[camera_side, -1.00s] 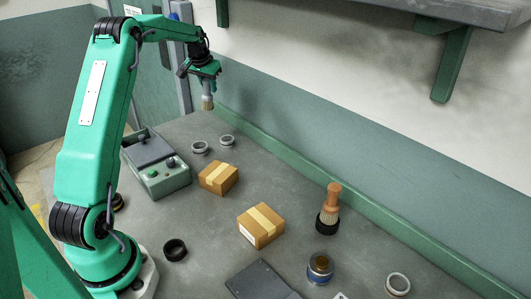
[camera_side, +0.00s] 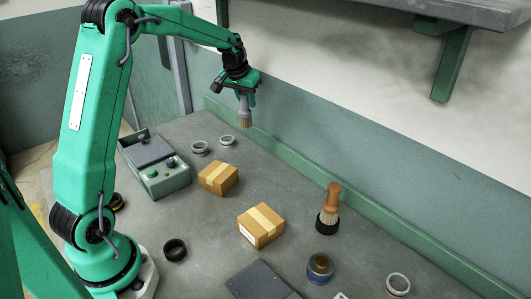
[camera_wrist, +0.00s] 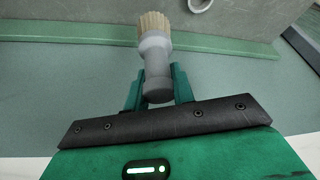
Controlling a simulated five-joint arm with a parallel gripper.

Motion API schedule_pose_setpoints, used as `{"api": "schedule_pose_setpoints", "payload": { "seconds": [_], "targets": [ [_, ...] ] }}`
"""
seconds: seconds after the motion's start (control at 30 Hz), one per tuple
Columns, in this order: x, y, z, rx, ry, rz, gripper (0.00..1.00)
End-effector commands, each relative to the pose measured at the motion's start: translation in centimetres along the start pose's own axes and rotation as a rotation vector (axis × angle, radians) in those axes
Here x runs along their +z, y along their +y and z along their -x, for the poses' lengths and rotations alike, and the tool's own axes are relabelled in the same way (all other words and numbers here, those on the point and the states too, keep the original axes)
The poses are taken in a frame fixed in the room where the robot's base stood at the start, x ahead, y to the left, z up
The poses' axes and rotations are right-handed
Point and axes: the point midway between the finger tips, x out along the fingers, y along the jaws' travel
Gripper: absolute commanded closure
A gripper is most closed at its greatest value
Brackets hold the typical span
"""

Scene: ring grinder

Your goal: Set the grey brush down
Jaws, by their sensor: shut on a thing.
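The grey brush (camera_side: 244,106) hangs bristles-down from my gripper (camera_side: 243,92), clear of the bench in the side view. In the wrist view my gripper (camera_wrist: 158,86) is shut on the handle of the grey brush (camera_wrist: 155,48), with one finger on each side. Its tan bristles point away from the gripper. In the side view the brush appears above the area behind the rear cardboard box.
A cardboard box (camera_side: 218,179), another box (camera_side: 261,226) and a grey-green control box (camera_side: 157,166) stand on the bench (camera_side: 205,245). A wooden-handled brush (camera_side: 329,207) stands at right. A green ledge (camera_side: 300,159) runs along the wall.

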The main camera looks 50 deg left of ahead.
Motion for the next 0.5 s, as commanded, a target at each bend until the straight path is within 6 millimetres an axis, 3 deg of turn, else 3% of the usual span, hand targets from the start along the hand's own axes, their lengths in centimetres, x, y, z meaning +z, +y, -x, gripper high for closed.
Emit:
{"api": "schedule_pose_setpoints", "payload": {
  "seconds": [0.03,0.2,0.3,0.5],
  "targets": [
    [0.9,1.9,0.5,0.013,0.001,-0.009,0.98],
    [4.0,6.9,1.5,0.048,-0.005,-0.018,0.98],
    [5.7,9.0,2.0,0.064,-0.008,-0.021,0.98],
    [7.7,11.2,2.6,0.081,-0.012,-0.024,0.98]
  ]
}}
